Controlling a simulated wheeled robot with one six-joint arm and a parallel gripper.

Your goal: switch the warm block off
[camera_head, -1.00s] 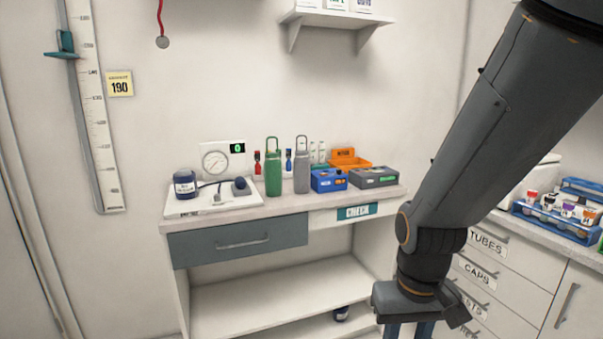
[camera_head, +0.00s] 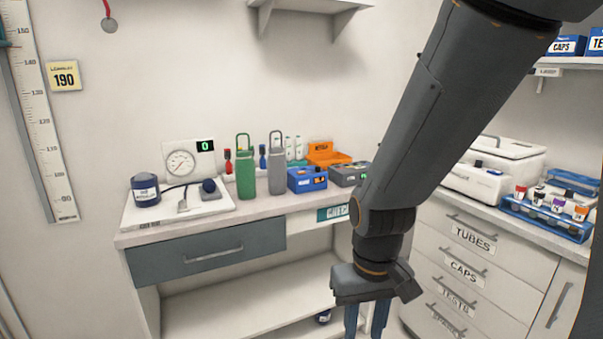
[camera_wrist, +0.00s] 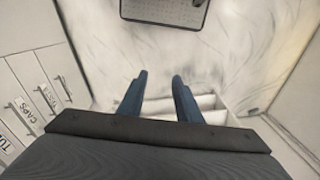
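I cannot tell for sure which is the warm block, and no switch is readable. My gripper (camera_head: 366,322) hangs fingers down in front of the counter, below its top and apart from both boxes. In the wrist view my gripper (camera_wrist: 160,88) has its two blue fingers apart with nothing between them.
The counter also holds a green bottle (camera_head: 246,173), a grey bottle (camera_head: 276,170), an orange bin (camera_head: 328,155) and a gauge (camera_head: 181,163). A labelled drawer cabinet (camera_head: 462,275) stands on the right, bearing a blue tube rack (camera_head: 548,222). A wall shelf (camera_head: 310,5) hangs above.

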